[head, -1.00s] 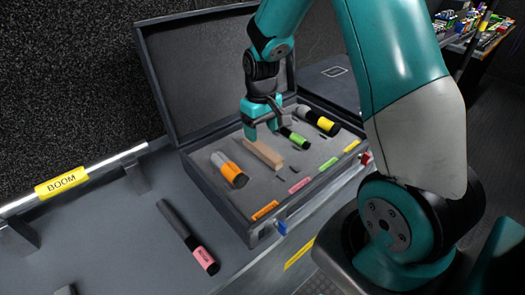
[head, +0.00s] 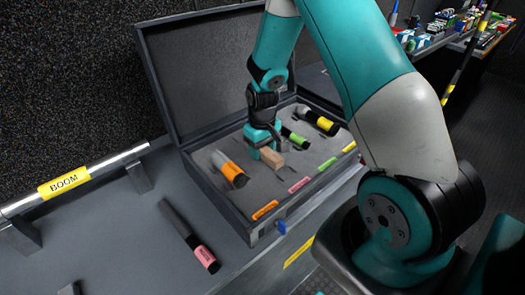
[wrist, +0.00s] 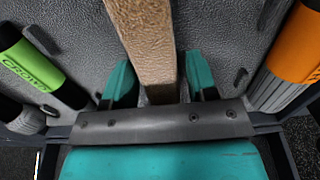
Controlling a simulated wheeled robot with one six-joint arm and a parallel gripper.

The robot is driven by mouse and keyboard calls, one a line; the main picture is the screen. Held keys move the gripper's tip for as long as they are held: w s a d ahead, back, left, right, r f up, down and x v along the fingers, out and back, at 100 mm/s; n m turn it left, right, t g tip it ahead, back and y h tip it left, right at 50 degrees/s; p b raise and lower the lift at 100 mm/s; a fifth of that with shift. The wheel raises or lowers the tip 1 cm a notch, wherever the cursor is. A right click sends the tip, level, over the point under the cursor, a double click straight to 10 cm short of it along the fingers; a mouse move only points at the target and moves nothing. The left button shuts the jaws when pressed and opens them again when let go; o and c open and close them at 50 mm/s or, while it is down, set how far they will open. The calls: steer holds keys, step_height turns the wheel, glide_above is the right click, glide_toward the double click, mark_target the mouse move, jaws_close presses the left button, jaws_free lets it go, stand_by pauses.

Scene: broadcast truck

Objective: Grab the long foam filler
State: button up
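The long foam filler (head: 271,157) is a tan block over the grey foam of the open case. In the wrist view the filler (wrist: 150,40) runs up from between the fingers and widens toward the top edge, so it seems tilted with that end nearer the camera. My gripper (head: 258,147) is down in the case at the filler's left end. The fingers' exact contact and the filler's far end are hidden.
An orange-banded microphone (head: 229,169) lies left of the filler, a green-banded one (head: 294,137) and a yellow-banded one (head: 319,120) right. The case lid (head: 205,75) stands open behind. A pink-banded microphone (head: 190,238) lies on the bench outside, near the boom pole (head: 75,182).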

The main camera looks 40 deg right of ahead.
steer(key=c, duration=0.7)
steer(key=shift+o, duration=0.2)
steer(key=shift+r, duration=0.15)
